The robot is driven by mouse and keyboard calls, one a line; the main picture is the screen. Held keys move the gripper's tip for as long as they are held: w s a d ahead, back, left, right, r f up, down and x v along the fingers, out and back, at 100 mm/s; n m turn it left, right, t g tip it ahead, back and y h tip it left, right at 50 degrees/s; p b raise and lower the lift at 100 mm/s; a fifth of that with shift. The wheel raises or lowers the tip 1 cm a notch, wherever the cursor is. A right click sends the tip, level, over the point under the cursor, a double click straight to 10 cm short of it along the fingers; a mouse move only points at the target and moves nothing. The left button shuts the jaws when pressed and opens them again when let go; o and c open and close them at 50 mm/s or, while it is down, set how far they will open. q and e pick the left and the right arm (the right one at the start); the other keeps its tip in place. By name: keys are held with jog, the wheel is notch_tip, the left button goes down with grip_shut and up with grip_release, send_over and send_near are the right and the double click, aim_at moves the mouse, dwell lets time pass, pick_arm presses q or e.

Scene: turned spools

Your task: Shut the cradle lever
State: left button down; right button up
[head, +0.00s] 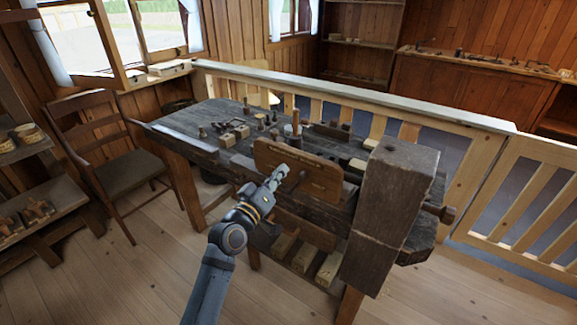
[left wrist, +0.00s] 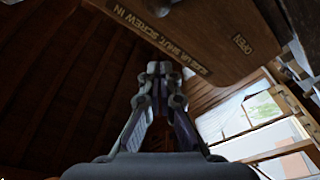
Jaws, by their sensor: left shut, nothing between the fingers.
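A brown wooden board (head: 325,183) with lettering stands at the front of the workbench. In the left wrist view the board (left wrist: 205,25) carries the word "OPEN" at one end and lettering that includes "SHUT, SCREW IN" at the other. A small dark peg-like part (head: 303,175) shows on the board's face, just right of my gripper; I cannot tell whether it is the cradle lever. My left gripper (head: 279,174) is shut and empty in front of the board. In the left wrist view its fingers (left wrist: 159,70) are together below the board; contact is unclear. My right gripper is out of view.
The dark workbench (head: 178,123) holds several small wooden pieces and tools. A thick upright wooden post (head: 392,205) stands right of the board. A chair (head: 122,171) is at left, a railing (head: 350,95) behind. The floor at front left is clear.

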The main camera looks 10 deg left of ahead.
pick_arm(q)
jog(key=shift+v, duration=2)
jog(key=shift+d, duration=0.15)
jog(key=s+a+f+g+y+p, duration=0.1)
jog(key=s+a+f+g+y, duration=0.15)
jog(key=f, duration=1.35)
jog(key=s+a+f+g+y+p, duration=0.15)
jog(key=f+g, duration=0.25)
jog(key=f, duration=1.1)
jog(key=s+a+f+m+g, duration=0.25)
jog(key=s+f, duration=0.45)
jog(key=f, duration=0.5)
jog(key=s+a+f+m+g, duration=0.1)
jog(key=s+f+g, duration=0.2)
jog(key=s, duration=0.9)
jog(key=s+a+f+g+y, duration=0.1)
jog(key=s+f+g, duration=0.1)
jog(key=s+f, duration=0.7)
jog(key=s+a+f+m+g+p, duration=0.1)
jog(key=s+f+g, duration=0.2)
jog(key=s+f, duration=0.4)
jog(key=s, duration=0.7)
jog(key=shift+s+a+m+g+y, duration=0.3)
jog(key=shift+s+m+y, duration=0.05)
jog(key=shift+s+y, duration=0.05)
jog(key=shift+f, duration=0.1)
